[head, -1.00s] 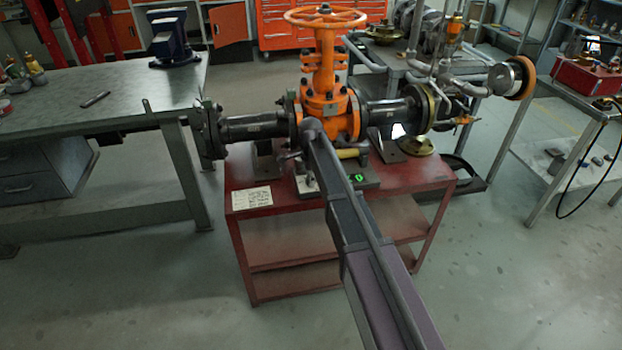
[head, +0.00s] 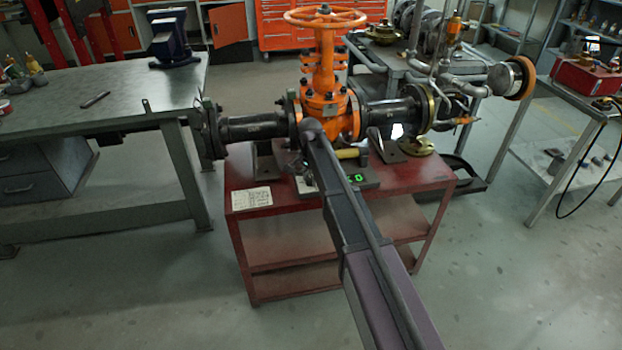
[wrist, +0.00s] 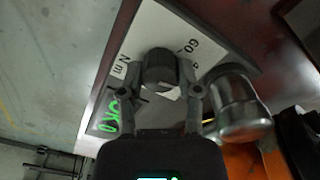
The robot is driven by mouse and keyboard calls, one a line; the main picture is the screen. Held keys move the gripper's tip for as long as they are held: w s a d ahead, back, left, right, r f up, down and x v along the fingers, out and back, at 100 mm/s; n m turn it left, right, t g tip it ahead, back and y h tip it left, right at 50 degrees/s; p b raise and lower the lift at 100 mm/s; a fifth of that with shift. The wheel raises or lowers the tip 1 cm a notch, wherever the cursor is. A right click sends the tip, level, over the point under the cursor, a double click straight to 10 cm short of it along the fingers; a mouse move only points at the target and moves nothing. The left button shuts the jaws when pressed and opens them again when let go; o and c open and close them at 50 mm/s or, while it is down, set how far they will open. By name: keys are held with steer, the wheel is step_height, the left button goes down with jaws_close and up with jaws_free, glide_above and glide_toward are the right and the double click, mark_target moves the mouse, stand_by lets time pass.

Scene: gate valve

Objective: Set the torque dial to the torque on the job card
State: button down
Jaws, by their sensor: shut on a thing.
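The torque dial (wrist: 160,68) is a dark round knob on a pale plate (wrist: 150,30) with printed letters in the wrist view. My gripper (wrist: 160,90) is around it, with a finger on each side, shut on the knob. In the head view my arm hides the dial and gripper.
An orange gate valve (head: 323,95) with black flanged pipes stands over the red cart (head: 290,205). A metallic cylinder (wrist: 238,105) is close to the right finger in the wrist view. A grey workbench (head: 100,100) stands left. Floor in front is clear.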

steer(key=shift+n, duration=1.1)
steer(key=shift+c, duration=1.5)
jaws_free()
steer(key=shift+m, duration=0.3)
